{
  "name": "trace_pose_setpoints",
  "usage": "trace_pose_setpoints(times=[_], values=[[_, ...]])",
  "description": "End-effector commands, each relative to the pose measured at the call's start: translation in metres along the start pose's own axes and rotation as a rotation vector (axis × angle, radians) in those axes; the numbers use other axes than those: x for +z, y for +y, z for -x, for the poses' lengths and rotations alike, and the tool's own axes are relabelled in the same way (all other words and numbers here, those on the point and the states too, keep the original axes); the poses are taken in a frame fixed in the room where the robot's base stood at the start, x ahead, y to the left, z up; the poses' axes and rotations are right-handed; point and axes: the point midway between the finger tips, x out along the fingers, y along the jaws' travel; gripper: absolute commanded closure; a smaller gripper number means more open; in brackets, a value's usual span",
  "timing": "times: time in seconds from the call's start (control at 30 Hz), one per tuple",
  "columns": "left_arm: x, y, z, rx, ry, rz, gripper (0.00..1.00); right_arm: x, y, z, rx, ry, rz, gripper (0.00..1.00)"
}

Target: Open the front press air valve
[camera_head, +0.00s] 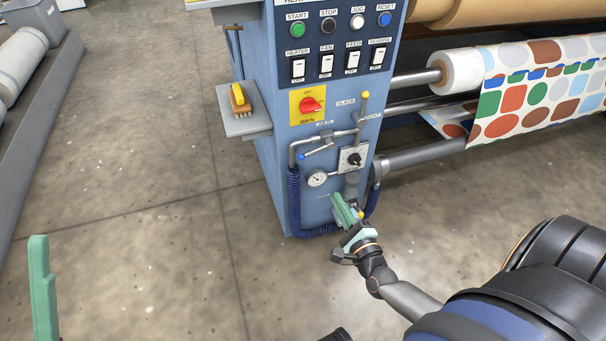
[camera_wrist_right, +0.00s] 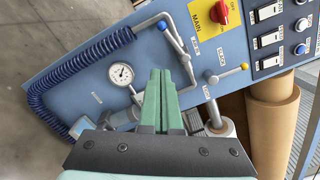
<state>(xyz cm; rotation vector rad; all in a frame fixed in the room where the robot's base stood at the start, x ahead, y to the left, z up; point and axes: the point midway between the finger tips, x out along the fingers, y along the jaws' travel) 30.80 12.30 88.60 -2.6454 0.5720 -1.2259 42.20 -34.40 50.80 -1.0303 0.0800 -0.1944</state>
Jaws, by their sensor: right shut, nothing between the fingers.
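The blue press cabinet (camera_head: 262,120) carries a grey air pipe with a small blue-tipped lever (camera_head: 318,151) below it, which I take for the air valve. My right gripper (camera_head: 342,208) has green fingers, shut and empty, low in front of the cabinet, below the round gauge (camera_head: 317,179). In its own view the fingers (camera_wrist_right: 161,88) appear apart from the lever. One green finger of my left gripper (camera_head: 42,290) shows at lower left; its opening is hidden.
A red main switch (camera_head: 310,105) and a yellow-knobbed slack/tight lever (camera_head: 363,110) sit above. A dark blue coiled hose (camera_head: 294,200) hangs at the left. A small shelf (camera_head: 246,125) with a brush juts out.

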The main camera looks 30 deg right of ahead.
Motion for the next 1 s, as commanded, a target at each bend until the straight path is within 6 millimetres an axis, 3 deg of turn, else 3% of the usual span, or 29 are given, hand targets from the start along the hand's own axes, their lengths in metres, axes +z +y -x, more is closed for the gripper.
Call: trace_pose_setpoints(times=[0.5, 0.7, 1.0], values=[[0.018, 0.010, 0.016, 0.007, -0.015, 0.019, 0.50, 0.006, 0.000, -0.099, -0.001, -0.001, -0.002, 1.00], [0.018, 0.009, 0.015, 0.007, -0.015, 0.019, 0.50, 0.024, 0.000, -0.115, 0.001, 0.000, 0.001, 1.00], [0.017, 0.009, 0.015, 0.007, -0.015, 0.019, 0.50, 0.029, 0.000, -0.120, 0.003, -0.001, 0.006, 1.00]])
